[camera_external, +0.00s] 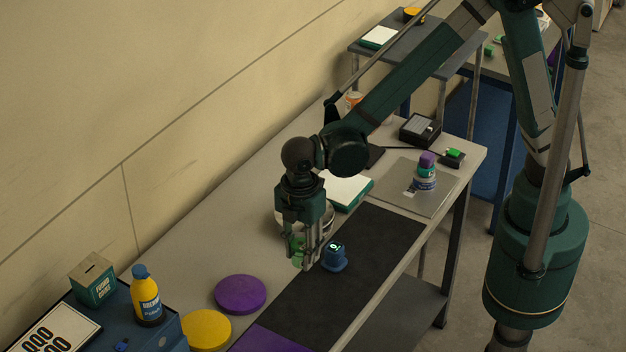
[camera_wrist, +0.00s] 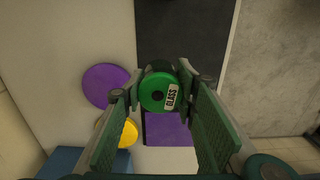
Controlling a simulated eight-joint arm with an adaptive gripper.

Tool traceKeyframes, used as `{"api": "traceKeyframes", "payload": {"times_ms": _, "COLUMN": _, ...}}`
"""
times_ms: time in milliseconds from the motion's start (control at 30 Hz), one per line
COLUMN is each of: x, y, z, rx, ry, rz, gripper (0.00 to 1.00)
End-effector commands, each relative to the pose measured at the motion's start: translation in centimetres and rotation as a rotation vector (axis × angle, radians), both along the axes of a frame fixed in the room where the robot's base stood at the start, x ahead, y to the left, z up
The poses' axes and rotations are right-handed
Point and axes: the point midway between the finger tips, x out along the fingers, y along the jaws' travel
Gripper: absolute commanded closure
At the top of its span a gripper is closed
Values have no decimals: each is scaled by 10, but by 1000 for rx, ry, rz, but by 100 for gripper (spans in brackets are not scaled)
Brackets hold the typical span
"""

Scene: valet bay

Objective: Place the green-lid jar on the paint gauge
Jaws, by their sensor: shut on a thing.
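My gripper (camera_external: 300,262) points down over the bench and is shut on the green-lid jar. In the wrist view the jar's round green lid (camera_wrist: 158,92), with a white GLASS label, sits between the fingertips. In the external view the fingers mostly hide the jar (camera_external: 297,244). A small blue device with a lit green display, apparently the paint gauge (camera_external: 334,258), stands on the dark mat just right of my fingers. I cannot make it out in the wrist view. The exact gap between jar and gauge is unclear.
A dark mat (camera_external: 385,232) runs along the bench. A purple disc (camera_external: 240,294), a yellow disc (camera_external: 207,330) and a yellow bottle (camera_external: 146,296) are at lower left. A purple-capped jar (camera_external: 426,166) stands on a grey plate (camera_external: 440,196) at the far end. A white-topped pad (camera_external: 346,189) lies behind my gripper.

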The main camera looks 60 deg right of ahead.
Motion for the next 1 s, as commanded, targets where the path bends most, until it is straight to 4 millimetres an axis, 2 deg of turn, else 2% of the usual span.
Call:
{"api": "traceKeyframes", "payload": {"times_ms": 33, "x": 0, "y": -14, "z": 6, "rx": 0, "ry": 0, "rz": 7, "gripper": 81}}
{"api": "traceKeyframes", "payload": {"times_ms": 200, "x": 1, "y": -55, "z": 19, "rx": 0, "ry": 1, "rz": 50, "gripper": 81}}
{"api": "traceKeyframes", "payload": {"times_ms": 500, "x": -4, "y": -120, "z": 36, "rx": 0, "ry": 2, "rz": 121, "gripper": 81}}
{"api": "traceKeyframes", "payload": {"times_ms": 700, "x": -8, "y": -143, "z": 42, "rx": 0, "ry": 2, "rz": 149, "gripper": 81}}
{"api": "traceKeyframes", "payload": {"times_ms": 1000, "x": -10, "y": -151, "z": 43, "rx": 0, "ry": 2, "rz": 160, "gripper": 81}}
